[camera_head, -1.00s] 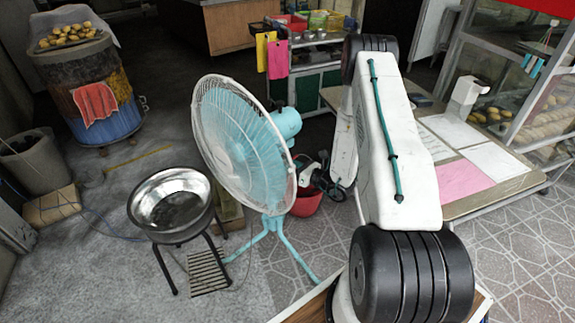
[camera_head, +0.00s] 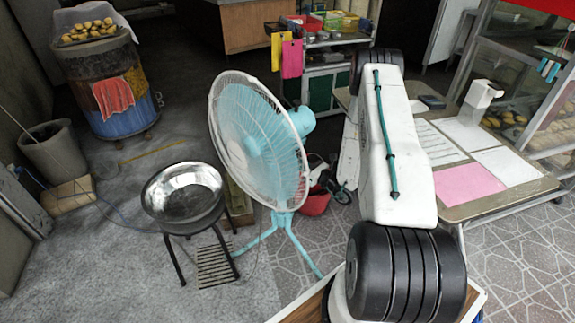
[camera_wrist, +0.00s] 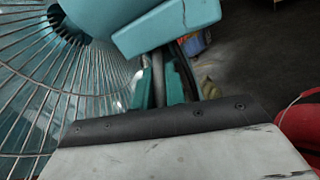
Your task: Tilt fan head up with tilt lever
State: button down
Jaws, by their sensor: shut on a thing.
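The fan (camera_head: 258,140) has a pale teal head in a white wire guard on a teal stand. Its guard faces left in the head view, and the teal motor housing (camera_head: 302,121) is behind it. In the wrist view, the housing (camera_wrist: 165,25) fills the top and the wire guard (camera_wrist: 60,85) the left. My gripper (camera_wrist: 166,88) has teal fingers just below the housing. They are closed around a thin grey rod (camera_wrist: 158,70), which looks like the tilt lever. The contact is partly hidden by the wrist's dark edge. In the head view my fingers cannot be made out clearly.
A steel bowl on a black stand (camera_head: 183,195) is close to the fan's left. A red bucket (camera_head: 314,203) is behind the fan stand. A table with papers (camera_head: 470,185) stands right of my arm. A barrel oven (camera_head: 105,90) is at the back left, with open floor between.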

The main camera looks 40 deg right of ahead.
jog(key=c, duration=1.4)
grip_release()
jog(key=shift+c, duration=0.2)
jog(key=v, duration=0.7)
jog(key=shift+s, duration=0.4)
jog(key=shift+c, duration=0.3)
